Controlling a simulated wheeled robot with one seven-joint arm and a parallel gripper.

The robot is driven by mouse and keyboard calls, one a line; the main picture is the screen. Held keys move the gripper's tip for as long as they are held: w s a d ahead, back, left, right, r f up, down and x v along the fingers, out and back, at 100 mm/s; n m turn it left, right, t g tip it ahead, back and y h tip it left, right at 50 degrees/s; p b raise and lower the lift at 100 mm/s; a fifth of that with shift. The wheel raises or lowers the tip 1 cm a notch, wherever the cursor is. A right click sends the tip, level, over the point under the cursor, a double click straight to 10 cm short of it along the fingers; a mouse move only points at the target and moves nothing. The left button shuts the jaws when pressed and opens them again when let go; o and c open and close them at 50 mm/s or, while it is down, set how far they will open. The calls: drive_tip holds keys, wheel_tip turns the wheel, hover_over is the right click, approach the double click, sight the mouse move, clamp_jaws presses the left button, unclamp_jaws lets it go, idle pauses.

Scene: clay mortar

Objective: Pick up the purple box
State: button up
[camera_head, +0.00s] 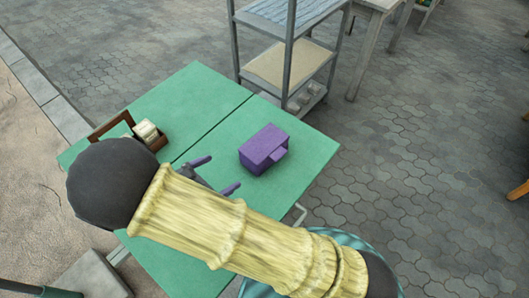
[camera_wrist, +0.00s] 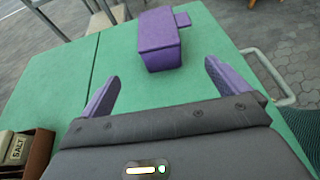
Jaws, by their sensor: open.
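The purple box (camera_head: 263,148) rests upright on the green table (camera_head: 295,185), right of the table's middle seam. It has a small tab on one side. In the wrist view the purple box (camera_wrist: 159,40) is ahead of my gripper, roughly centred between the finger directions. My gripper (camera_head: 216,175) is open and empty, its two purple fingers spread apart and pointing toward the box. In the wrist view my gripper (camera_wrist: 160,82) shows a clear gap of green tabletop between its fingertips and the box. My arm hides part of the table's near side.
A brown wooden caddy (camera_head: 160,143) with pale containers, one marked SALT in the wrist view (camera_wrist: 17,148), stands left on the table. A grey metal shelf (camera_head: 290,50) stands just behind the table. A metal handle (camera_wrist: 268,72) sticks out at the table's right edge. Tabletop around the box is clear.

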sight(248, 158)
drive_tip(key=x, duration=1.2)
drive_tip(key=shift+f+b, duration=0.2)
drive_tip(key=shift+b, duration=0.1)
drive_tip(key=shift+w, duration=0.1)
drive_tip(key=x, duration=0.5)
drive_tip(key=shift+f, duration=0.25)
drive_tip(key=c, duration=1.1)
drive_tip(key=shift+c, duration=0.2)
